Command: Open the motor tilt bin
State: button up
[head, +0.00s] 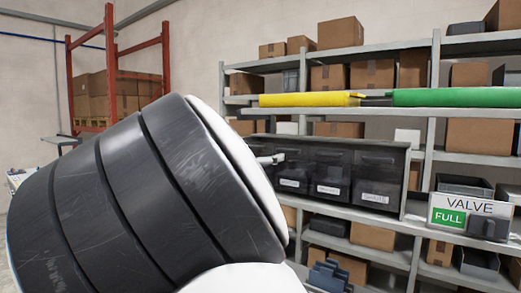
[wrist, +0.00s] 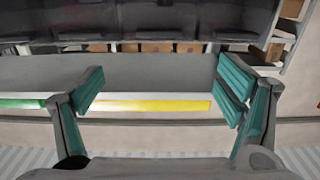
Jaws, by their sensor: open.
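A row of dark tilt bins (head: 333,171) sits in a grey housing on the middle shelf in the head view. Three bin fronts show clearly, each with a white label too small to read, so I cannot tell which is the motor bin. The visible fronts look closed. In the wrist view the picture is upside down, with the bin fronts (wrist: 180,20) along the top edge. My gripper (wrist: 160,88) is open and empty, its teal-padded fingers wide apart and clear of the bins. In the head view my arm hides most of it and the row's left end.
A yellow roll (head: 310,99) and a green roll (head: 455,97) lie on the shelf above the bins. A "VALVE FULL" sign (head: 458,215) stands at right. Cardboard boxes (head: 340,33) fill other shelves. A red rack (head: 112,70) stands at back left.

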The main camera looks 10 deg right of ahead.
aim_at(286, 149)
jog(key=x, duration=1.3)
jog(key=shift+w+d, duration=0.25)
jog(key=c, duration=1.7)
